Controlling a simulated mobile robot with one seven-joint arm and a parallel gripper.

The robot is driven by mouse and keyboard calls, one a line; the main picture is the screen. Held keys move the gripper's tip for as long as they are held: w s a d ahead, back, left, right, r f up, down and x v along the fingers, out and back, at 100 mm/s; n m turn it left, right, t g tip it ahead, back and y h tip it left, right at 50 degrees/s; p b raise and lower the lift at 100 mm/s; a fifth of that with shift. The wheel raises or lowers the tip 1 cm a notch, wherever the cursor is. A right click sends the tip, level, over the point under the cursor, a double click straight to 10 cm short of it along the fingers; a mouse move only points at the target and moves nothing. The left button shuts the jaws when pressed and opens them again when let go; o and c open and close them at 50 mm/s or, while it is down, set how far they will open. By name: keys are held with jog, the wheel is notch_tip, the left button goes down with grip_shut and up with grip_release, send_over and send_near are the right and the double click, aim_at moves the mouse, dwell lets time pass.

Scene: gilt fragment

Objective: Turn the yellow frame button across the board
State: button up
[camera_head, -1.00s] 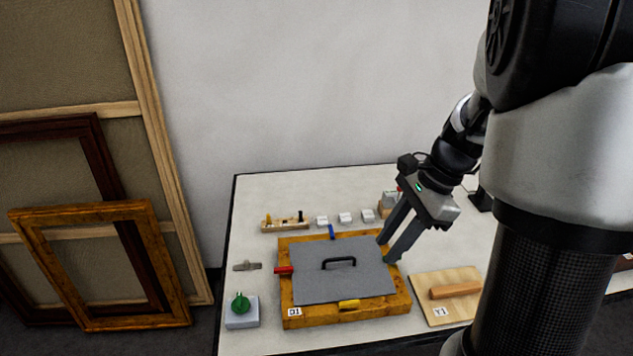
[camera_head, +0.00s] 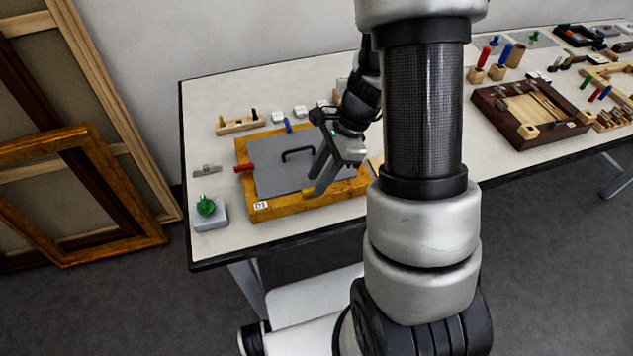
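The gilt frame (camera_head: 285,206) lies flat on the table with a grey board (camera_head: 268,178) in it; a black handle (camera_head: 298,151) stands on the board. The yellow button is at the middle of the frame's front edge, where a small yellowish patch (camera_head: 308,192) shows; my fingers hide most of it, so its angle cannot be made out. My gripper (camera_head: 316,182) points down with its fingertips at this spot. The fingers overlap in this view, so their gap and any contact are unclear. A red button (camera_head: 243,169) is at the left edge, a blue one (camera_head: 288,126) at the back.
A green knob on a grey block (camera_head: 208,212) stands left of the frame. A small wooden rack (camera_head: 240,124) and several white blocks are behind it. My arm hides the table to the right. A dark tray (camera_head: 528,115) lies farther right.

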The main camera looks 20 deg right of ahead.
jog(key=shift+x, duration=1)
jog(key=shift+c, duration=0.3)
grip_shut()
